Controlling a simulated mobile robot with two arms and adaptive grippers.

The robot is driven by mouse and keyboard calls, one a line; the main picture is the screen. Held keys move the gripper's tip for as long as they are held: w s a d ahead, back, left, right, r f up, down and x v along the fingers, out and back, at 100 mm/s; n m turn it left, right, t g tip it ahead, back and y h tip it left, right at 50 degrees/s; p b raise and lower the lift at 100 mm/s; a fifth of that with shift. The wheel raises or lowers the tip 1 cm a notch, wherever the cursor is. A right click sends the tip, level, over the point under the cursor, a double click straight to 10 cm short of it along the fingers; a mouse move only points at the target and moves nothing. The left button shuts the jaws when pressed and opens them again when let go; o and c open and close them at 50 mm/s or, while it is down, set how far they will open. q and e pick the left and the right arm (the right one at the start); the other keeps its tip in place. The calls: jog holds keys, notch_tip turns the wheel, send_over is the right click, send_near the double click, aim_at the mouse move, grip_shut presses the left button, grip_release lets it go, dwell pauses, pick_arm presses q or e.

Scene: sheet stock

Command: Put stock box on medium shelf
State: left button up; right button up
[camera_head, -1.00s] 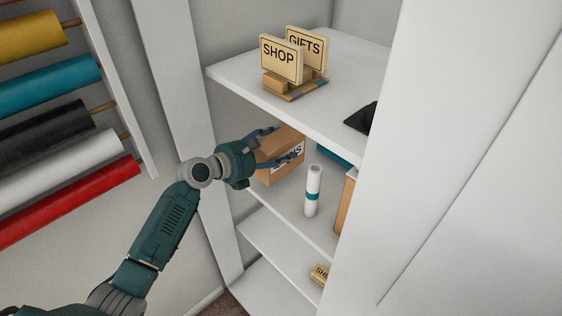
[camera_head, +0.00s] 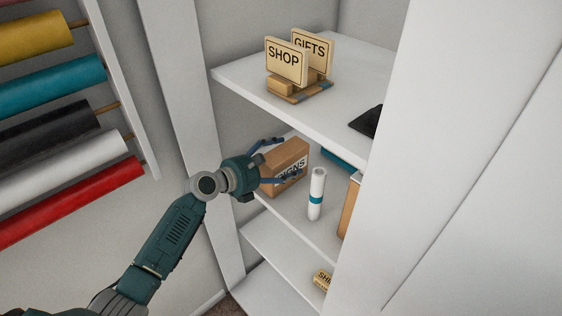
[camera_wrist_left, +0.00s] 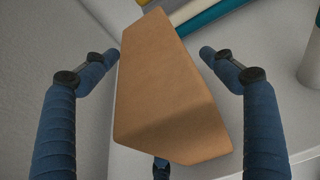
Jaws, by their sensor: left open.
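The stock box is a brown cardboard box (camera_head: 284,158) with a white SIGNS label. It sits on the medium shelf (camera_head: 318,228), near its left end. My left gripper (camera_head: 289,157) is open beside the box, with its fingers spread around it. In the left wrist view the box (camera_wrist_left: 165,85) lies between the two blue fingers (camera_wrist_left: 160,54), with gaps on both sides. A third finger shows at the bottom edge, partly hidden by the box. My right gripper is not in view.
A white roll with a blue band (camera_head: 317,194) stands right of the box. The upper shelf (camera_head: 240,76) holds SHOP and GIFTS signs (camera_head: 286,62). A tall white panel (camera_head: 430,150) closes off the right. Coloured rolls (camera_head: 60,140) hang at left.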

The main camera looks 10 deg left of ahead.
pick_arm(q)
jog(key=shift+r, duration=0.15)
jog(key=v, duration=1.2)
